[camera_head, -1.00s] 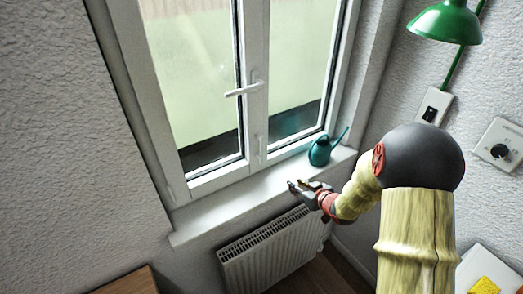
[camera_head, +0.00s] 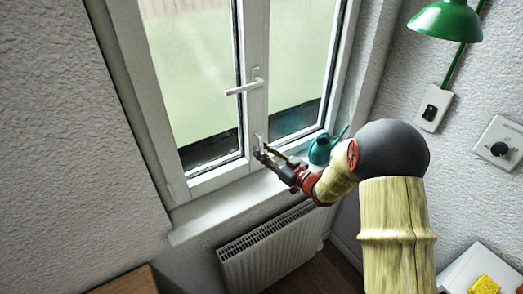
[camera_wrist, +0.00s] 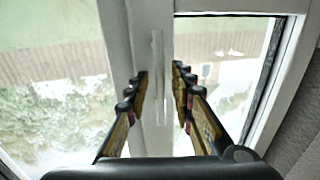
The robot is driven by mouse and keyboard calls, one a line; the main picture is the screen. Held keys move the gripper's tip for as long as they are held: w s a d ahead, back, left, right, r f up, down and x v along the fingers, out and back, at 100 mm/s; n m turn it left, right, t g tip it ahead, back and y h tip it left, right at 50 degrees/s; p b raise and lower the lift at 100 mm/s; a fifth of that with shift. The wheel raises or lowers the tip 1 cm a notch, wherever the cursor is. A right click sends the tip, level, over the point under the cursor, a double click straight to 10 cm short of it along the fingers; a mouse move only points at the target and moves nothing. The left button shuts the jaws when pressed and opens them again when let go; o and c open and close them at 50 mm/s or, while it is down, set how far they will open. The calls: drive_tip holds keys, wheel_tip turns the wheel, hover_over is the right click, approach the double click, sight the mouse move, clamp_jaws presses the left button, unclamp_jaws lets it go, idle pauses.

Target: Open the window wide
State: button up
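The white two-sash window (camera_head: 190,184) is closed in its frame. Its main handle (camera_head: 245,86) lies horizontal, pointing left from the middle post. A smaller upright white handle (camera_wrist: 158,75) sits lower on the same post. In the wrist view it appears between my fingertips. My gripper (camera_head: 262,150) is at the lower middle post, below the main handle, and partly covers the small handle in the head view. In the wrist view my gripper (camera_wrist: 160,78) is open, its fingers apart. I cannot tell whether they touch the small handle or reach around it.
A teal watering can (camera_head: 320,150) stands on the right of the white sill (camera_head: 205,222), close behind my arm. A radiator (camera_head: 270,252) is below the sill. A green lamp (camera_head: 446,22) hangs at the upper right. The left part of the sill is clear.

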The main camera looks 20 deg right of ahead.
drive_tip(key=shift+w+a, duration=0.25)
drive_tip(key=shift+w, duration=0.25)
clamp_jaws()
idle(0.7)
